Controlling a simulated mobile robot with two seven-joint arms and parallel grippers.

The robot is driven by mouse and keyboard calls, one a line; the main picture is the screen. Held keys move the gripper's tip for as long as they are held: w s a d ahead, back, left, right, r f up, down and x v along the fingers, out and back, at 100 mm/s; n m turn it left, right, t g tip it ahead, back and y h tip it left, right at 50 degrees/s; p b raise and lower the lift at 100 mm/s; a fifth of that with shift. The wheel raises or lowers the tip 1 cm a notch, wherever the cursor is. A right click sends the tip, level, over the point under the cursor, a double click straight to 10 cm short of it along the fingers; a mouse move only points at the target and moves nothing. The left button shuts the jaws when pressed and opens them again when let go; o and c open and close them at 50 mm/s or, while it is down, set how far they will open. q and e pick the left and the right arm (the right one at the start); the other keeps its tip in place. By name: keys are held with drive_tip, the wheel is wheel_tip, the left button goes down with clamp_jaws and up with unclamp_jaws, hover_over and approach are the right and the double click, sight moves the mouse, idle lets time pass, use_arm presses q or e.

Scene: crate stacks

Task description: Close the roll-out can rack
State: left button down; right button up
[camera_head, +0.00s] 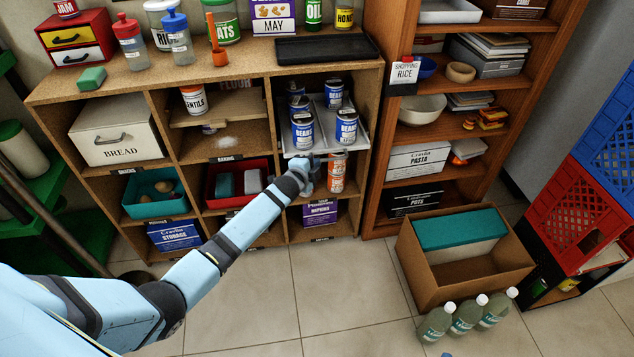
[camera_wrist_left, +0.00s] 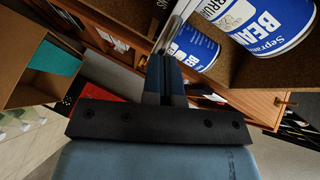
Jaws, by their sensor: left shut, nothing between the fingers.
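The roll-out can rack (camera_head: 353,144) is a pale tray in the upper right cubby of the wooden shelf. Several blue and white bean cans stand upright on it; one can (camera_head: 303,131) is at its front left and another (camera_head: 346,128) at its front right. The rack appears to jut out at the cubby front. My left gripper (camera_head: 306,165) is at the rack's front left edge; whether it touches is unclear. In the left wrist view its fingers (camera_wrist_left: 168,82) are shut and empty, close to a large bean can (camera_wrist_left: 278,25) and a smaller-looking one (camera_wrist_left: 194,47). My right gripper is out of view.
An orange-labelled can (camera_head: 337,172) stands in the cubby below the rack, close to my gripper. A red bin (camera_head: 238,200) is left of it. A cardboard box (camera_head: 415,262) and several bottles (camera_head: 467,314) are on the floor at right. The floor in front is clear.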

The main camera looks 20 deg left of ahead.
sight(309, 151)
use_arm(q)
drive_tip(key=w, duration=0.1)
drive_tip(key=w+a, duration=0.1)
drive_tip(key=w+a+b, duration=0.1)
drive_tip(key=w, duration=0.1)
drive_tip(key=shift+a+f, duration=0.1)
drive_tip(key=shift+a, duration=0.15)
drive_tip(key=shift+w+a, duration=0.35)
drive_tip(key=shift+w, duration=0.1)
drive_tip(key=shift+w+a+r, duration=0.1)
drive_tip(key=shift+a+r, duration=0.05)
drive_tip(key=shift+r, duration=0.1)
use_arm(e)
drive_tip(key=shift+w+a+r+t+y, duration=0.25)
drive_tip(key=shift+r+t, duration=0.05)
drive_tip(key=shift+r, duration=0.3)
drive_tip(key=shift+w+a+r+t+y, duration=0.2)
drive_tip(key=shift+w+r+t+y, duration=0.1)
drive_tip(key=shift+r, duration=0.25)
use_arm(q)
drive_tip(key=shift+w+a+r, duration=0.1)
drive_tip(key=shift+r, duration=0.05)
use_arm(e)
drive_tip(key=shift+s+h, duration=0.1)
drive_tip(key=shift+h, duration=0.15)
